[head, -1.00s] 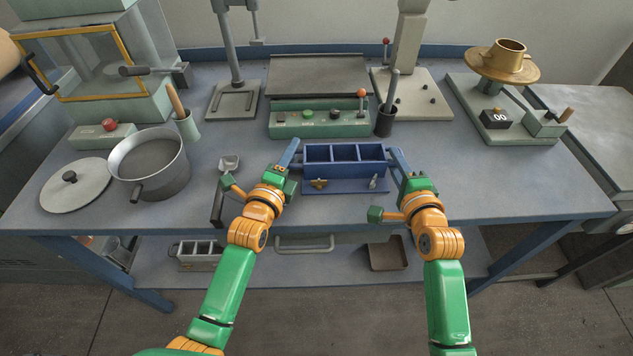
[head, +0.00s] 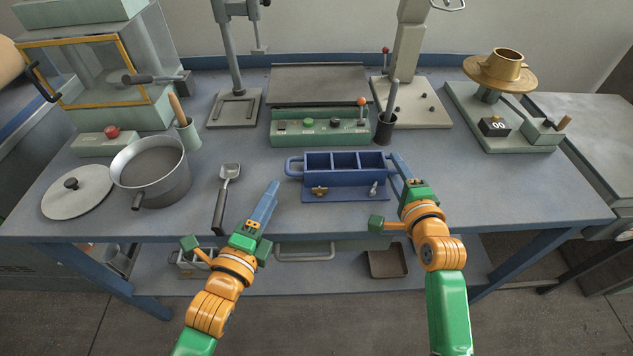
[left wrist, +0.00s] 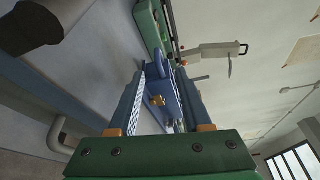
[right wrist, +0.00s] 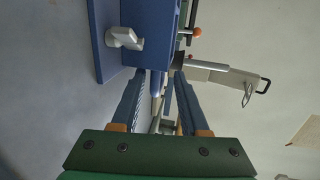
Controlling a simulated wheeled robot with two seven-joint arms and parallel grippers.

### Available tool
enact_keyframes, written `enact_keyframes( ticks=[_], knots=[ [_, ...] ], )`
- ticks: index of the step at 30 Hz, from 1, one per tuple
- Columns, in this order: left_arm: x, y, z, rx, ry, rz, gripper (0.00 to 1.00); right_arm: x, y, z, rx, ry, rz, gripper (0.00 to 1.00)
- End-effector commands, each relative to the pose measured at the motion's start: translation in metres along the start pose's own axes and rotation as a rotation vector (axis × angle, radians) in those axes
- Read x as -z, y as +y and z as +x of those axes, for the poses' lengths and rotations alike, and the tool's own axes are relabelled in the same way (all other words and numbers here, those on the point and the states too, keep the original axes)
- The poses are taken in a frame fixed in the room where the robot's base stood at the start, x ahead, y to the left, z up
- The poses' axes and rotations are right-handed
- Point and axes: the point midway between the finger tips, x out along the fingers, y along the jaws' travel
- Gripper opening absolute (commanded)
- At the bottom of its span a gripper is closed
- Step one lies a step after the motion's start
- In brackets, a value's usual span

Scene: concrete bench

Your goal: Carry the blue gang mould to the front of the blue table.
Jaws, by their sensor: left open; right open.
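The blue gang mould (head: 345,178), with three open compartments and a loop handle at each end, sits upright on the blue table (head: 480,187), towards its front. A brass clamp and a silver clamp are on its front ledge. My left gripper (head: 270,193) is open and empty, in front and left of the mould, apart from the left handle. The mould also shows beyond its fingers in the left wrist view (left wrist: 166,88). My right gripper (head: 397,165) is open at the right handle. In the right wrist view the handle (right wrist: 156,100) lies between the spread fingers, beside the mould body (right wrist: 150,30).
A grey scoop (head: 223,195) lies left of the mould, near my left gripper. A pan (head: 150,180) and lid (head: 77,193) are further left. A green control box (head: 320,128) stands behind the mould. The table right of my right gripper is clear.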

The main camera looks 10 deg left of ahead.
Motion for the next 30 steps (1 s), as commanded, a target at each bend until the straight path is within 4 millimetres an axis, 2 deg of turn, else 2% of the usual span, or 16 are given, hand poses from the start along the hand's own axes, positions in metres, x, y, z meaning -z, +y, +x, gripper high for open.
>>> enact_keyframes(
  ticks=[2,9,13,18,30],
  knots=[
    [0.000,0.000,-0.001,0.001,0.000,0.000,0.49,0.000,0.001,-0.013,-0.002,0.001,0.001,0.44],
    [0.000,0.000,0.000,0.001,0.000,0.000,0.49,0.000,0.002,-0.081,-0.004,0.001,-0.001,0.44],
    [0.000,0.000,0.000,0.000,-0.001,0.000,0.49,0.000,0.001,-0.105,-0.003,0.001,-0.002,0.44],
    [0.000,0.000,0.000,0.000,-0.001,-0.001,0.49,-0.001,0.000,-0.117,-0.001,0.000,-0.001,0.44],
    [0.000,0.000,0.000,0.000,-0.001,-0.001,0.49,-0.001,0.000,-0.116,0.000,0.000,-0.001,0.44]
  ],
)
